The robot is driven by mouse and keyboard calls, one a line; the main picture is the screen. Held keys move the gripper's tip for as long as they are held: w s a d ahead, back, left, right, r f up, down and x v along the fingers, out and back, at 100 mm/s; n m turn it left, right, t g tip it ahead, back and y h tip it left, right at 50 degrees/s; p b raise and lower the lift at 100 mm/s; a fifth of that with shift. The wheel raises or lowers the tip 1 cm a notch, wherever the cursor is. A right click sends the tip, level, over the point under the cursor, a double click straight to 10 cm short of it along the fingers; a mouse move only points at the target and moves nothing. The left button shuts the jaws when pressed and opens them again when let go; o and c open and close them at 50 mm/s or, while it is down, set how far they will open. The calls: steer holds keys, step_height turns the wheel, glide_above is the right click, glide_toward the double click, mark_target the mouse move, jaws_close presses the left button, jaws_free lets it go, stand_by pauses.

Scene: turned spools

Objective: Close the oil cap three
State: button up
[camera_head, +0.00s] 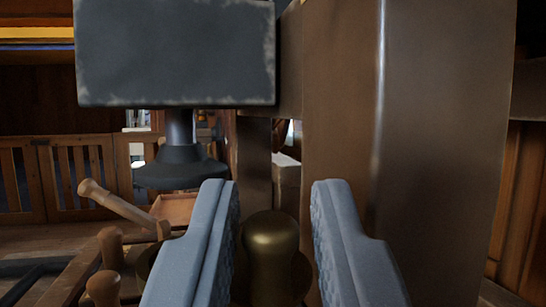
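A rounded brass-coloured knob (271,245) stands upright low in the middle of the view. It may be an oil cap, but no number shows on it, and I cannot tell whether it is closed. My gripper (275,195) is open, with its two blue-grey fingers on either side of the knob in the picture. A narrow gap shows on each side, so neither finger appears to touch it. The knob's depth relative to the fingertips is unclear. A wider brownish round part shows behind and around its lower portion, mostly hidden by the fingers.
A large brown upright block (420,130) stands close on the right. A dark grey block (175,55) hangs upper left over a dark conical part (180,165). Several wooden handles (118,207) are at lower left. A slatted wooden fence (75,178) stands behind.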

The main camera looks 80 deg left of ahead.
steer(key=shift+w+a+r, duration=0.1)
steer(key=shift+a+r, duration=0.15)
steer(key=shift+a, duration=0.25)
jaws_close()
